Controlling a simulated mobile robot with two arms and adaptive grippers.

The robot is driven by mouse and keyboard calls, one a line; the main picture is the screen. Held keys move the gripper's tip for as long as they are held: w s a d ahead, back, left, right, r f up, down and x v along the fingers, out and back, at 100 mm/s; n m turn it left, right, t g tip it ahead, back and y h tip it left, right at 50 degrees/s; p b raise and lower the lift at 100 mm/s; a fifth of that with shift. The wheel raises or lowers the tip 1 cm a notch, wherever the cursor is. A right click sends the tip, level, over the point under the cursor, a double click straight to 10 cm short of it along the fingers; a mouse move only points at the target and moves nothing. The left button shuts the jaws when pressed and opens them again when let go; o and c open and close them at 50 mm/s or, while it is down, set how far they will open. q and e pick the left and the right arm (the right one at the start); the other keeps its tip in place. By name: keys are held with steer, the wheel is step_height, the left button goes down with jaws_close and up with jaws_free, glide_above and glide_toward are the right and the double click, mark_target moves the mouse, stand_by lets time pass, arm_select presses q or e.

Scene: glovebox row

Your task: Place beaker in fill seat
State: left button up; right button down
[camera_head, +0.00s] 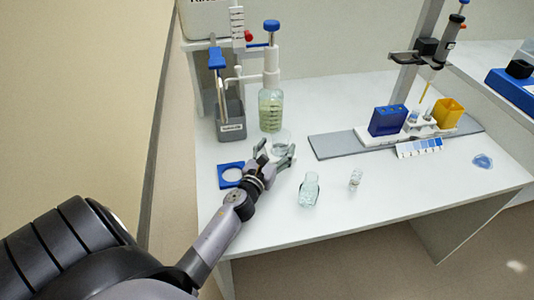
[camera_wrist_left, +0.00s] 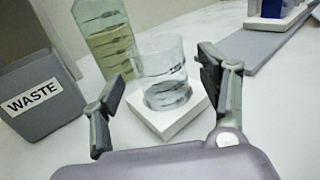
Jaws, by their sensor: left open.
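The clear glass beaker (camera_head: 281,138) stands upright on the bench. In the left wrist view the beaker (camera_wrist_left: 163,66) sits on a low white square pad (camera_wrist_left: 168,124), in front of the bottle with yellow-green liquid (camera_head: 271,109). My left gripper (camera_head: 277,152) is open just in front of the beaker. Its fingers spread to either side of the beaker in the left wrist view, and I see no grip on it. A blue square with a white round centre (camera_head: 231,175) lies left of the gripper. My right gripper is not in view.
A grey WASTE bin (camera_head: 231,122) stands at the left, beside the bottle. A small jar (camera_head: 309,189) and a vial (camera_head: 355,179) stand at the right. A grey plate (camera_head: 330,147) carries a rack and blue box. The front bench area is mostly clear.

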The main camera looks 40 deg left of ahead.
arm_select(q)
steer(key=v, duration=0.7)
steer(key=shift+b, duration=0.4)
steer(key=shift+s+d, duration=0.1)
steer(key=shift+s, duration=0.5)
steer(key=shift+r, duration=0.1)
